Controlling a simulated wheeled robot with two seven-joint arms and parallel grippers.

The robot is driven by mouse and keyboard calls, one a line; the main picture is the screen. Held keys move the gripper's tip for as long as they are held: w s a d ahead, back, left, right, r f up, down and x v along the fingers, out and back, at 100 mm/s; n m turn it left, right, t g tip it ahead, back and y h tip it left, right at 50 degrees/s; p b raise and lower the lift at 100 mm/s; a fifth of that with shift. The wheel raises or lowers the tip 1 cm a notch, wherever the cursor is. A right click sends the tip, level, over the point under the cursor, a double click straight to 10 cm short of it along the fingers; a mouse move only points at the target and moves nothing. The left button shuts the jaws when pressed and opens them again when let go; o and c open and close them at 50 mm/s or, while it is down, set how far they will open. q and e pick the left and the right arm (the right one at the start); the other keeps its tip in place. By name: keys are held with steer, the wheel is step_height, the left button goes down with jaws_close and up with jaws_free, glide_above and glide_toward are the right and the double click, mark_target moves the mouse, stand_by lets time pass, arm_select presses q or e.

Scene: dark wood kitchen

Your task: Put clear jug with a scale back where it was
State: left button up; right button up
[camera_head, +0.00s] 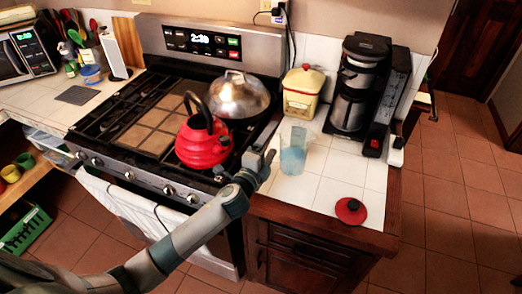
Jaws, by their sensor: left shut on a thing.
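The clear jug with a scale (293,152) is see-through with a bluish lower part. It is at the left side of the white tiled counter, right of the stove. My left arm comes in from the lower left, and my left gripper (268,160) is at the jug's left side, shut on it. The fingertips are small and partly hidden. I cannot tell whether the jug's base touches the tiles. My right gripper is not in view.
A yellow canister (303,94) and a coffee maker (353,88) stand behind the jug. A red lid (351,211) lies near the counter's front edge. A red kettle (203,141) and a silver-lidded pan (239,98) are on the stove. Tiles between jug and lid are clear.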

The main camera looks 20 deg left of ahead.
arm_select(q)
steer(key=a, duration=0.1)
steer(key=w+a+f, duration=0.1)
steer(key=a+f, duration=0.1)
steer(key=a, duration=0.1)
steer(key=shift+w+f, duration=0.2)
steer(key=shift+w, duration=0.1)
steer(key=shift+f, duration=2)
steer(key=shift+f, duration=0.1)
steer(key=shift+f+b, duration=0.1)
steer(key=shift+b, duration=0.3)
steer(key=o, duration=1.7)
